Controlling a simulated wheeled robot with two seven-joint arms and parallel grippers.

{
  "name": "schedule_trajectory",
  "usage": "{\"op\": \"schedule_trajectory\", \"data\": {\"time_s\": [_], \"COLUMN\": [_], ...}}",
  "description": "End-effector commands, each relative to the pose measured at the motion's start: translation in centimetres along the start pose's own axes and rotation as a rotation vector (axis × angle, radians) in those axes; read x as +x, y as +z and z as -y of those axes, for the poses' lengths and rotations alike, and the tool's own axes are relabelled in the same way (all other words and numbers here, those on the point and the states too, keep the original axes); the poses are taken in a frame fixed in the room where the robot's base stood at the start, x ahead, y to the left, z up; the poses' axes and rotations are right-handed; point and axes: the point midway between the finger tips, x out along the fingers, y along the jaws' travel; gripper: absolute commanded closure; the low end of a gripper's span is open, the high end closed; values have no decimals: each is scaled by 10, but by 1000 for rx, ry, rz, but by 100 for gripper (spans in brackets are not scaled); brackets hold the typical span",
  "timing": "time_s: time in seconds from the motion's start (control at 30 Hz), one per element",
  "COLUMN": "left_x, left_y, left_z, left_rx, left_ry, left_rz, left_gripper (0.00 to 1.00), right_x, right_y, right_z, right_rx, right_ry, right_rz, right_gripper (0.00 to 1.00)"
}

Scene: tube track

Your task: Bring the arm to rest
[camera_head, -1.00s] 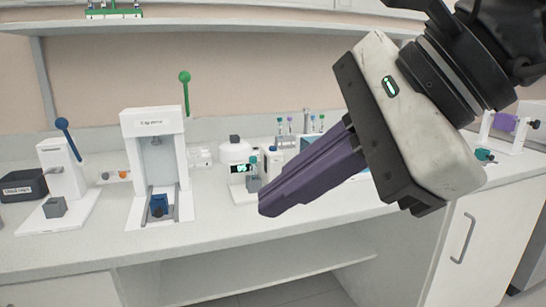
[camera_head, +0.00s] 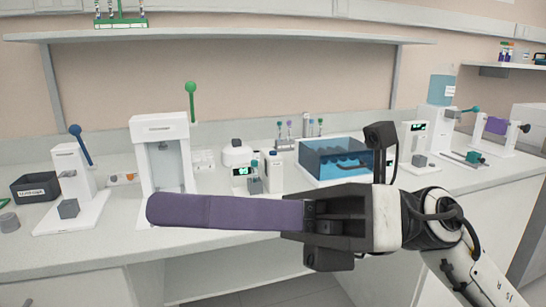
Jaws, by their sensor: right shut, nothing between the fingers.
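My right gripper (camera_head: 225,212) is in front of the bench in the head view, its arm coming in from the lower right. Its purple fingers point left and are closed together with nothing between them. They cover part of the bench's front edge and the lower part of a white press-like machine (camera_head: 158,128) with a green-knobbed lever. My left gripper does not show.
A white bench (camera_head: 100,243) runs across the view. It carries a blue-knobbed lever device (camera_head: 72,170), a black bin (camera_head: 34,187), small instruments, a tube rack (camera_head: 285,142) and a blue water bath (camera_head: 335,160). A shelf (camera_head: 220,37) hangs above.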

Motion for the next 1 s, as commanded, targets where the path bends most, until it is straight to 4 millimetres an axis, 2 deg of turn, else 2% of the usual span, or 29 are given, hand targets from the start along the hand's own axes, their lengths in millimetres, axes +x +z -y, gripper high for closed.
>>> {"op": "schedule_trajectory", "data": {"time_s": [0.1,0.17,0.2,0.27,0.37,0.4,0.47,0.5,0.57,0.67,0.7,0.83,0.9,1.0], "left_x": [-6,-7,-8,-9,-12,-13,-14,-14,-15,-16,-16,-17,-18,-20], "left_y": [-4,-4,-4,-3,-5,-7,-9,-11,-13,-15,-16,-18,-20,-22], "left_z": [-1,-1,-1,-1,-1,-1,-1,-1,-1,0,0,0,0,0], "left_rx": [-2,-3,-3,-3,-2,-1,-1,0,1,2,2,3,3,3], "left_ry": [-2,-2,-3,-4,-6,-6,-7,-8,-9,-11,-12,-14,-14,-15], "left_rz": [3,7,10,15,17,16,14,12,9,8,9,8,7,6], "left_gripper": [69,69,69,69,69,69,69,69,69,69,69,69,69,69], "right_x": [-27,-48,-65,-92,-143,-163,-190,-206,-230,-262,-272,-298,-306,-312], "right_y": [28,36,39,36,13,-3,-31,-52,-89,-156,-185,-281,-331,-392], "right_z": [24,44,60,87,136,155,179,194,212,232,236,237,230,214], "right_rx": [295,439,536,682,925,1016,1142,1222,1337,1513,1581,1786,1885,2000], "right_ry": [67,87,94,98,87,76,56,40,13,-41,-65,-149,-196,-260], "right_rz": [314,471,577,736,1002,1102,1241,1330,1457,1655,1732,1968,2082,2219], "right_gripper": [100,100,100,100,100,100,100,100,100,100,100,100,100,100]}}
